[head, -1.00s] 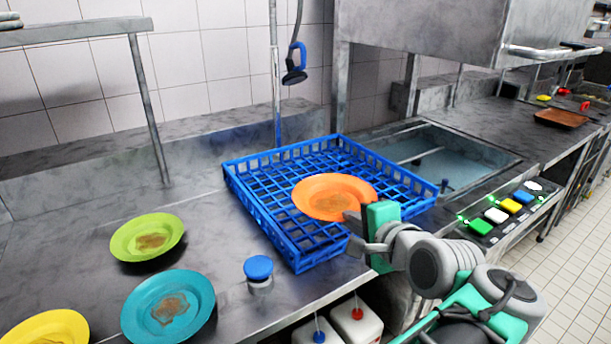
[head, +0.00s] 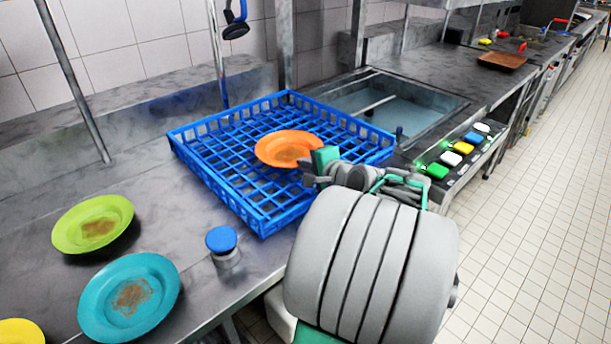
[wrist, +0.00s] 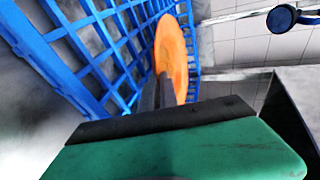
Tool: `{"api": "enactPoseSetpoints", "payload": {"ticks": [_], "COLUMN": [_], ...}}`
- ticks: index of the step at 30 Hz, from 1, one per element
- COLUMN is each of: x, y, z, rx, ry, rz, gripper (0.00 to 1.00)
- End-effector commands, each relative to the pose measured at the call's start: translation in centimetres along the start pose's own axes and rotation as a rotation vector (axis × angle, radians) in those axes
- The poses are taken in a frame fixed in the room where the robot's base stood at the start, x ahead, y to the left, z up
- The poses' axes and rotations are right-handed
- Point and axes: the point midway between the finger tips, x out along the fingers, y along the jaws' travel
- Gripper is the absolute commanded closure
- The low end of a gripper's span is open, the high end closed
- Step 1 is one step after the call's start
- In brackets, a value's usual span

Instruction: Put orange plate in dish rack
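The orange plate (head: 285,148) lies nearly level over the grid of the blue dish rack (head: 216,187), right of its middle. It carries a brownish stain. My gripper (head: 310,165) is at the plate's right rim and appears shut on it, though my arm partly covers the fingers in the head view. In the wrist view, the plate (wrist: 172,55) shows edge-on beyond the dark fingers, with the rack (wrist: 62,35) beside it. I cannot tell whether the plate's underside touches the rack.
A green plate (head: 92,222), a teal plate (head: 128,298) and a yellow plate (head: 20,332) are on the counter at left. A blue-capped jar (head: 222,243) stands before the rack. A sink (head: 385,105) lies behind; a button panel (head: 460,150) is at right.

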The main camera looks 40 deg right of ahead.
Motion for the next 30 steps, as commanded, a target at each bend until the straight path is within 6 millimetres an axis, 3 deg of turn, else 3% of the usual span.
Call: {"api": "enactPoseSetpoints", "payload": {"ticks": [6,15,19,27,30], "x": [1.4,1.5,1.5,1.4,0.5], "y": [3.0,3.2,3.2,3.0,3.0], "z": [-0.2,-0.2,-0.2,-0.2,-0.3], "rx": [0.001,0.0,0.001,0.0,0.001], "ry": [0.0,0.001,0.0,0.0,0.005], "rz": [0.0,-0.001,0.0,0.0,0.0], "gripper": [1.0,1.0,0.87,0.87,0.87]}}
